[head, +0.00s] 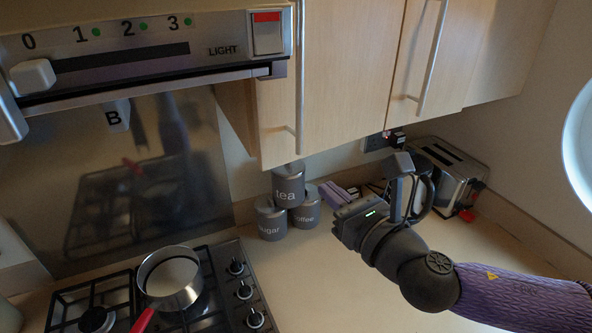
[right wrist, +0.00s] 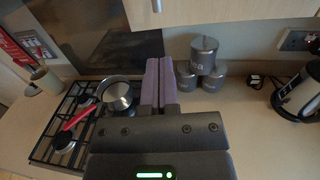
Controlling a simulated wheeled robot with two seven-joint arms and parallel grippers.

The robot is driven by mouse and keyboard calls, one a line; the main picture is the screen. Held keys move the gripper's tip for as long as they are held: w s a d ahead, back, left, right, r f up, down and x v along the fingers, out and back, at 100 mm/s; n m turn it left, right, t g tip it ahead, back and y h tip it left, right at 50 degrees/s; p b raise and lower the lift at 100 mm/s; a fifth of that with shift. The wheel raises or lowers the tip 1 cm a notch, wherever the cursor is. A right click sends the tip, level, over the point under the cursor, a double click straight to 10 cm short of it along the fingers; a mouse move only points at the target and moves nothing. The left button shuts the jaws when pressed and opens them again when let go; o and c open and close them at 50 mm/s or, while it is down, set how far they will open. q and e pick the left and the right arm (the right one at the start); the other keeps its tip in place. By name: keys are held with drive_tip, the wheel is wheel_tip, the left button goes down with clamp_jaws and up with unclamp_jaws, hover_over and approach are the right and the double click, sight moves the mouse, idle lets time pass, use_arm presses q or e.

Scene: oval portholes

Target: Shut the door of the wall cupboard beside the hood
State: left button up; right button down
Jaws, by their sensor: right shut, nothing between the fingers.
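The wall cupboard door (head: 345,75) beside the hood is light wood with a long vertical bar handle (head: 299,75) near its left edge. Its lower edge juts a little past the cupboard side below the hood; I cannot tell surely how far ajar it is. In the right wrist view only the door's bottom part (right wrist: 215,12) shows at the top. My right gripper (head: 333,193) is below the door, above the counter, apart from it. Its purple fingers are shut and empty in the right wrist view (right wrist: 158,72). My left gripper is out of view.
The hood (head: 150,50) is at upper left, above the hob (head: 215,290) with a red-handled pan (head: 172,280). Grey canisters (head: 289,185) stand behind my right gripper. A toaster (head: 455,175) is to the right. A second cupboard door (head: 435,55) adjoins the first.

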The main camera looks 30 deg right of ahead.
sight(289, 153)
drive_tip(key=w+p, duration=0.2)
drive_tip(key=w, duration=0.7)
drive_tip(key=shift+w+a, duration=0.1)
drive_tip(key=shift+w, duration=0.05)
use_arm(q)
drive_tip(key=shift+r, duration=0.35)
use_arm(e)
drive_tip(key=shift+w+a+f, duration=0.1)
drive_tip(key=shift+w, duration=0.4)
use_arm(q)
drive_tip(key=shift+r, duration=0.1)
use_arm(e)
drive_tip(key=shift+w, duration=0.1)
drive_tip(key=shift+w+a+r+m+h+p, duration=0.15)
drive_tip(key=shift+w+m+h+p, duration=0.2)
drive_tip(key=shift+w+h+p, duration=0.2)
drive_tip(key=shift+w+d+r+m+h+p, duration=0.15)
drive_tip(key=shift+w+m+h+p, duration=0.2)
drive_tip(key=shift+w+h+p, duration=0.2)
drive_tip(key=shift+w+a+f, duration=0.1)
drive_tip(key=shift+w+a, duration=0.05)
drive_tip(key=shift+w, duration=0.15)
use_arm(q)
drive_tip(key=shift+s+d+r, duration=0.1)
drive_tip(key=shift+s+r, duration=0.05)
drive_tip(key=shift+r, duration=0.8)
use_arm(e)
drive_tip(key=shift+s, duration=0.1)
